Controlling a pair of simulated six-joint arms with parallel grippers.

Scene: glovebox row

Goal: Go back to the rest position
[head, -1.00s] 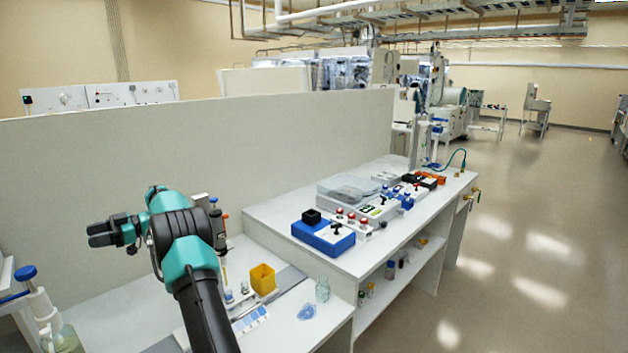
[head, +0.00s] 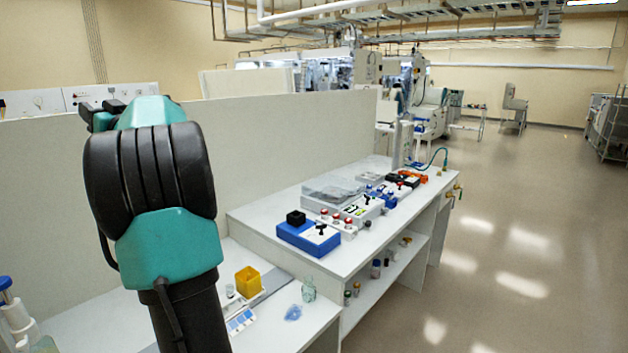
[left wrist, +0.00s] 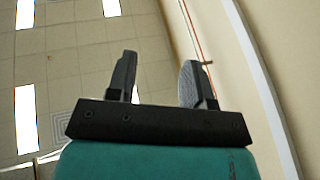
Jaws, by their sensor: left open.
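My left arm stands raised at the left of the head view, its teal and black wrist large and close to the camera. The left gripper (head: 103,112) shows only in part behind the wrist, its black fingers pointing away at the upper left. In the left wrist view the left gripper (left wrist: 155,82) is open, with its two black fingers apart and nothing between them. That view looks up at the ceiling, clear of any bench object. My right gripper is not in view.
The low bench holds a yellow box (head: 247,281), a glass bottle (head: 309,290) and a blue crumpled item (head: 293,313). The higher bench holds a blue device (head: 308,240) and several small instruments. A pale partition (head: 290,130) runs behind. Open floor (head: 500,270) lies at right.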

